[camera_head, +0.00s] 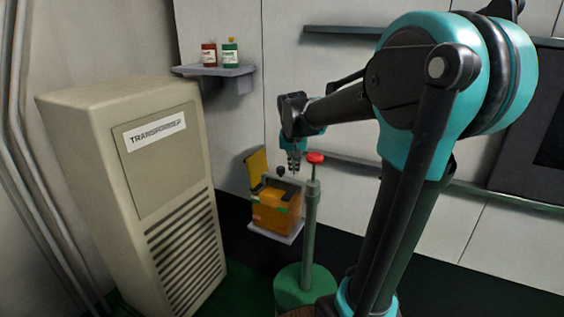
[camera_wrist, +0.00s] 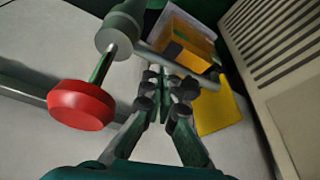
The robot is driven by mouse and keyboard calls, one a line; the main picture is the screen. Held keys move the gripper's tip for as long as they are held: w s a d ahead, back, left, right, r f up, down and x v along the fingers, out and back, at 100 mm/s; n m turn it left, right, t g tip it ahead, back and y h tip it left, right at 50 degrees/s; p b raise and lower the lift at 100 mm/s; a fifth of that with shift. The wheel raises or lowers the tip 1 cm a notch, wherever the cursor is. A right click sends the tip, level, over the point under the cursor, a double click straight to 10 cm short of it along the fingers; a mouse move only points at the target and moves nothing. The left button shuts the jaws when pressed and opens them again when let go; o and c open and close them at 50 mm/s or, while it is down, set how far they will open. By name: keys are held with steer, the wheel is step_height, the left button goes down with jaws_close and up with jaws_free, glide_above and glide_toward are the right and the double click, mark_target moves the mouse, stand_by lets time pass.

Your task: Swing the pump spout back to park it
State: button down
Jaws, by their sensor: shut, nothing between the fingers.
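The hand pump is a green post (camera_head: 311,222) with a red knob (camera_head: 315,158) on a rod. In the wrist view the red knob (camera_wrist: 81,105) is large at the left, beside the grey-green pump head (camera_wrist: 114,40). The grey spout (camera_wrist: 150,60) runs from this head rightward, passing by my fingertips, which hide part of it. My gripper (camera_head: 294,168) points down just left of the red knob, above an orange box. In the wrist view its fingers (camera_wrist: 166,88) are together and empty, close to the spout; I cannot tell whether they touch it.
A beige transformer cabinet (camera_head: 125,200) stands at the left. A wall shelf (camera_head: 218,70) holds a red and a green bottle.

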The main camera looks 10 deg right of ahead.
steer(key=w+a+r+m, duration=0.1)
steer(key=w+a+r, duration=0.1)
steer(key=w+r, duration=0.6)
steer(key=shift+w+a+m, duration=0.3)
steer(key=shift+w+m, duration=0.1)
step_height(320, 180, down, 9)
steer(key=shift+s+a+f, duration=0.15)
steer(key=shift+s+f, duration=0.05)
steer(key=shift+s, duration=0.15)
steer(key=shift+s+a, duration=0.1)
stand_by(0.4)
